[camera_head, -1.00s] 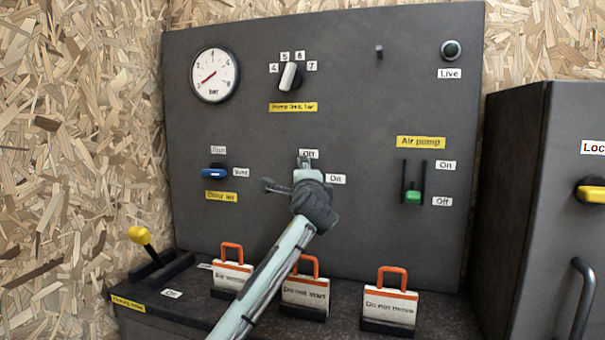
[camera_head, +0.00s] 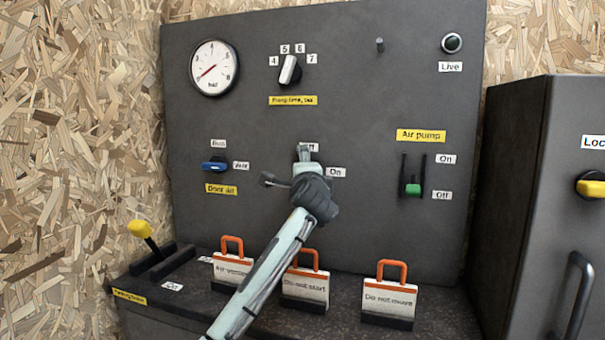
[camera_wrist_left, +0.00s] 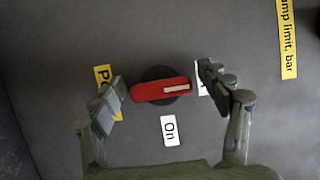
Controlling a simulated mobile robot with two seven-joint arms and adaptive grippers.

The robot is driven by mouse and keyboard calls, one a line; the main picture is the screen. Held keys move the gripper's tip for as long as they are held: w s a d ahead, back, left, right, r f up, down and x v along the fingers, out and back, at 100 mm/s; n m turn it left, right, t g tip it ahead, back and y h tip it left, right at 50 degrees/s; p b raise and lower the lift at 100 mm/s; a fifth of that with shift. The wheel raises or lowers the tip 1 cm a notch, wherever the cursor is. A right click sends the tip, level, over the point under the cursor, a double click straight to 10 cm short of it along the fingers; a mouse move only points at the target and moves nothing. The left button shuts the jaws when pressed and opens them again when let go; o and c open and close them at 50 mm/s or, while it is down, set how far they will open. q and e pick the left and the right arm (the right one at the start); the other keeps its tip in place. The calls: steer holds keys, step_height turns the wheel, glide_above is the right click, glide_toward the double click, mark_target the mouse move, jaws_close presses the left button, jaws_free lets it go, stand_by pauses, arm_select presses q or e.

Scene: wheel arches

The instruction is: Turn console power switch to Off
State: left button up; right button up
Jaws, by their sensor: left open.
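The power switch is a red handle (camera_wrist_left: 150,91) on a dark round base, seen in the left wrist view. Its white pointer mark is at the end facing the label partly covered by one finger. The On label (camera_wrist_left: 168,130) is beside it, clear of the pointer. In the head view my gripper hides the switch, and the Off label (camera_head: 313,147) above is partly covered. My left gripper (camera_wrist_left: 163,97) is open, its fingers off either end of the handle with small gaps; it also shows against the console in the head view (camera_head: 288,170). My right gripper is not in view.
The console panel (camera_head: 370,120) carries a pressure gauge (camera_head: 214,68), a pump limit knob (camera_head: 290,70), a blue door switch (camera_head: 214,167) and a green air pump slider (camera_head: 412,189). Several orange-handled tags (camera_head: 388,298) stand on the ledge below. A cabinet (camera_head: 530,190) is at right.

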arm_select(q)
steer(key=shift+s, duration=0.1)
steer(key=s, duration=1.1)
steer(key=shift+s+d, duration=0.4)
steer(key=shift+d, duration=0.05)
